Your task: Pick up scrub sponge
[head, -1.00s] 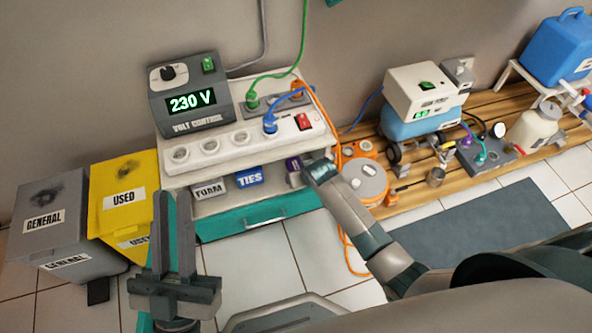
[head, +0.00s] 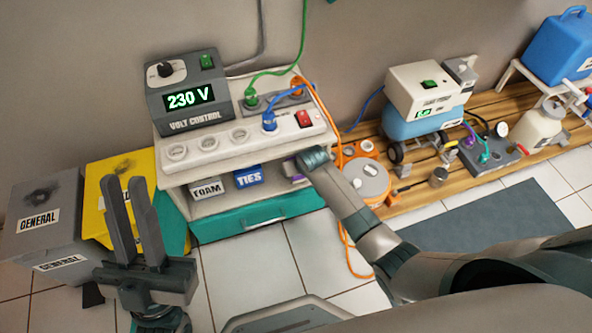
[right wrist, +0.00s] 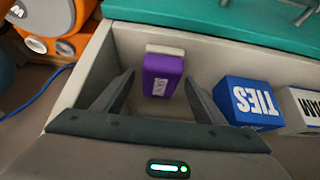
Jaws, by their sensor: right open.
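The scrub sponge, a small purple block with a pale layer and a white label (right wrist: 162,76), stands in the shelf compartment in the right wrist view. In the head view a sliver of purple (head: 294,179) shows beside my right arm, which hides most of it. My right gripper (right wrist: 159,84) is open, with one finger on each side of the sponge and gaps showing between them. Its fingers are hidden in the head view. My left gripper (head: 125,182) is open and empty, in front of the yellow bin.
A blue TIES box (right wrist: 250,103) and a FOAM box (right wrist: 303,108) share the shelf beside the sponge. The teal drawer (head: 255,214) is below. The power strip (head: 240,138) is above. An orange cable (head: 342,215) hangs near my right arm.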

